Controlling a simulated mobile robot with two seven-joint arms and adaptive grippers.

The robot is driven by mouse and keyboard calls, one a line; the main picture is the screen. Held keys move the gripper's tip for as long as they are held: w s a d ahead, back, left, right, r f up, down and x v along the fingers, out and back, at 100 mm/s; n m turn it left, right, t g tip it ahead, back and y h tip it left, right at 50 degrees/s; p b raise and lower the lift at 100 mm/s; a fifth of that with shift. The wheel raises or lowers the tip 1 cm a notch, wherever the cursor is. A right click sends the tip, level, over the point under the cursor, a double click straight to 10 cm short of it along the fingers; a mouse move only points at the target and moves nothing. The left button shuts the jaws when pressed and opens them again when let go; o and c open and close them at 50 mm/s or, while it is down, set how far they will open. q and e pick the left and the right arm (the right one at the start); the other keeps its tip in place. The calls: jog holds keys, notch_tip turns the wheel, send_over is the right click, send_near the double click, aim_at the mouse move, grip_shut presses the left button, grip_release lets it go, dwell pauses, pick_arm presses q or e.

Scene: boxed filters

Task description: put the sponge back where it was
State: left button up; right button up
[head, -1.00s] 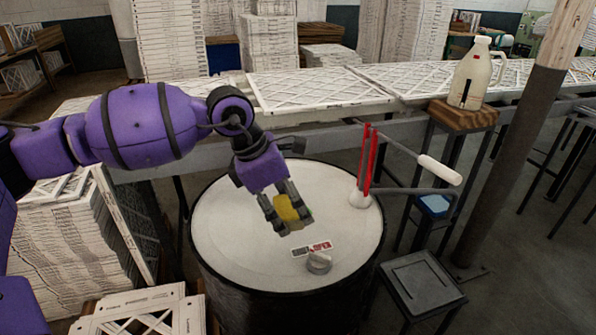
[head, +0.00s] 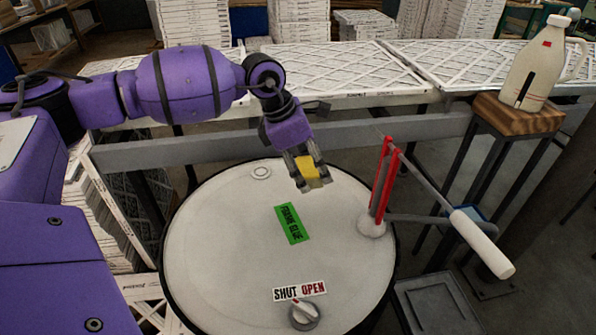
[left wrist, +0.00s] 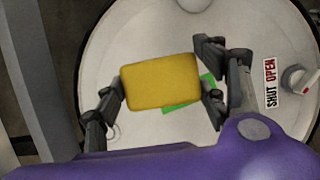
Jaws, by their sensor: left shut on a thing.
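A yellow sponge (head: 312,171) is held between the fingers of my left gripper (head: 310,178) above the white drum lid (head: 225,235). In the left wrist view the sponge (left wrist: 160,82) fills the space between the two fingers of my left gripper (left wrist: 162,88), with the lid below. I cannot tell the exact height of the sponge over the lid. My right gripper is in neither view.
The lid carries a green label (head: 293,223), a SHUT/OPEN dial (head: 304,315) and red uprights (head: 383,185) with a white-handled lever (head: 482,243). A jug (head: 540,65) stands on a wooden-topped stool (head: 520,113). Framed filters (head: 330,68) line the bench behind.

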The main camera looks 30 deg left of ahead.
pick_arm(q)
jog(key=w+a+f, duration=0.2)
jog(key=w+a, duration=0.1)
jog(key=a, duration=0.1)
send_over(293, 188)
jog(key=f, duration=0.5)
jog(key=shift+s+d+f, duration=0.1)
jog(key=shift+d+f, duration=0.1)
jog(key=shift+a+f, duration=0.15)
jog(key=shift+f, duration=1.55)
jog(key=shift+f, duration=0.2)
jog(key=o, duration=1.2)
jog(key=shift+r, duration=0.1)
